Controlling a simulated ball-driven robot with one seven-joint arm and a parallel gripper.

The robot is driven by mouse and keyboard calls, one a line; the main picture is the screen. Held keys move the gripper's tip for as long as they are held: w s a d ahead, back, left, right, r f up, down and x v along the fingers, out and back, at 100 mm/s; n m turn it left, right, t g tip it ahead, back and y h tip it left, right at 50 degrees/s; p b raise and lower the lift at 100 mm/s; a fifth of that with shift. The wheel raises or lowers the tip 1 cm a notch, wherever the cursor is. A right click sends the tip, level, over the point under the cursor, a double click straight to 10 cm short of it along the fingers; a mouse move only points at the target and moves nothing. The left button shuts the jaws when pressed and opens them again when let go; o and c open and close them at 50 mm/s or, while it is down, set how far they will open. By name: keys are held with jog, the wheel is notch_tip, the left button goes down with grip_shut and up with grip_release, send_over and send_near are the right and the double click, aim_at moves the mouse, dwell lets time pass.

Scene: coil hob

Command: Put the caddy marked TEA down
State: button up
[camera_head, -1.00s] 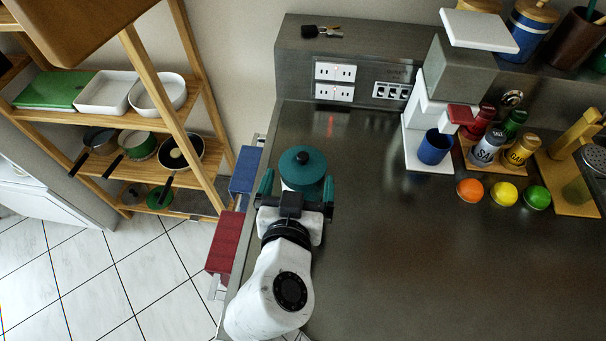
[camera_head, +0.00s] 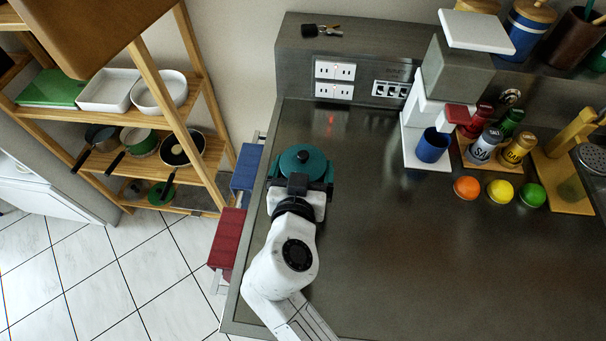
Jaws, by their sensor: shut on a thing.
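No TEA marking shows from this angle. My gripper (camera_head: 303,180) is shut on the caddy, with a finger on either side of it. The gripper and lid hide the caddy's lower body, so I cannot tell whether its base touches the counter.
Sockets (camera_head: 335,80) are on the back ledge. A coffee machine (camera_head: 440,90), a blue cup (camera_head: 432,146), shakers and coloured balls stand right. The counter's middle is clear.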

jog(key=shift+r, duration=0.1)
jog(key=c, duration=0.4)
jog(key=shift+c, duration=0.2)
jog(key=shift+r, duration=0.1)
